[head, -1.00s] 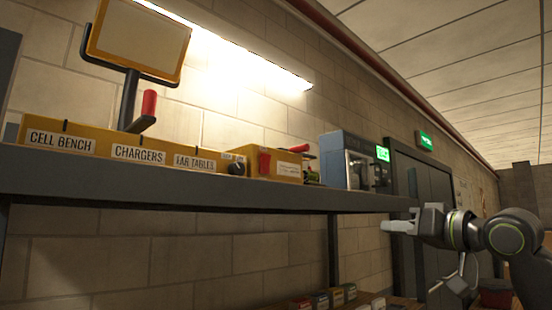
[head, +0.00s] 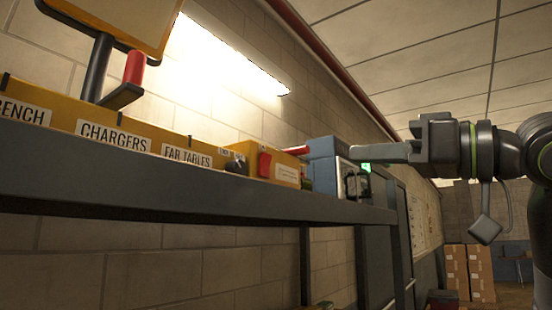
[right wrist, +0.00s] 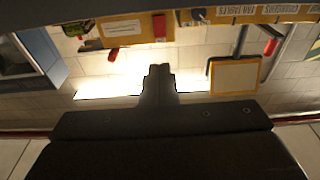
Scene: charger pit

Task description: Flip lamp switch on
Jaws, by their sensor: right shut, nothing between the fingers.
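A yellow box on the shelf carries a red rocker switch (head: 264,165) and a black knob (head: 237,167). The switch also shows in the right wrist view (right wrist: 159,27), where the scene is upside down. Its exact tilt is too small to tell. A long lamp (head: 229,58) on the wall above is bright. My right gripper (head: 354,152) is shut and empty, its fingers pointing left in front of the blue device, to the right of the switch and apart from it. In the right wrist view its fingers (right wrist: 158,72) overlap the lit wall. My left gripper is out of view.
The grey shelf edge (head: 180,190) runs across below the yellow labelled boxes. A yellow-framed panel (head: 125,18) on a black post with a red handle (head: 134,67) stands left. A blue device (head: 325,148) stands at the shelf's right end. Cardboard boxes (head: 468,270) are farther back.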

